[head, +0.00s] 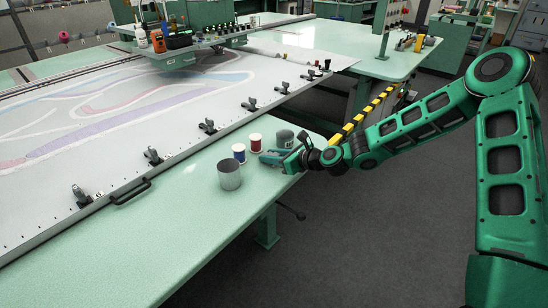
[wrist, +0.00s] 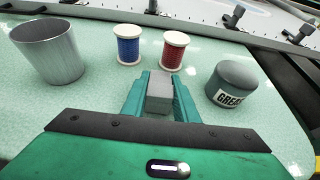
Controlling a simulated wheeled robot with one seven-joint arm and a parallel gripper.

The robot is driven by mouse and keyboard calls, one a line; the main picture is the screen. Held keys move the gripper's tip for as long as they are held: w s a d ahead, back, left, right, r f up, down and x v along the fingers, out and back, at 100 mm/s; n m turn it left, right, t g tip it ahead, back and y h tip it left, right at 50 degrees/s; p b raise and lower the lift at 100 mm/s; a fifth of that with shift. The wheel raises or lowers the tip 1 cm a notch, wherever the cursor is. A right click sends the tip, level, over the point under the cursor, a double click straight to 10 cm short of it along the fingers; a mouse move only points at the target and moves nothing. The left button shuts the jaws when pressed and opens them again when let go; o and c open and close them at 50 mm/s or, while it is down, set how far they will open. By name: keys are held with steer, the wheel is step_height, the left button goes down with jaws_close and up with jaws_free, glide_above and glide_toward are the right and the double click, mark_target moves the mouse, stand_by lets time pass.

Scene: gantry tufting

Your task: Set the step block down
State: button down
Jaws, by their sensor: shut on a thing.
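The step block is a small grey block (wrist: 160,92) in the wrist view, held between the two green fingers of my gripper (wrist: 160,98). The gripper is shut on it, over the pale green table (head: 150,235) near its right edge. In the head view my gripper (head: 282,158) is at that edge, beside the spools, and the block itself is hard to make out. I cannot tell whether the block touches the table top.
Just beyond the block stand a blue spool (wrist: 128,44) and a red spool (wrist: 173,50). A grey metal cup (wrist: 48,50) is at left, and a dark grease tin (wrist: 232,84) at right. Clamps (head: 208,126) line the frame edge. Bare table lies nearer the cup.

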steer(key=c, duration=1.4)
jaws_free()
steer(key=v, duration=1.2)
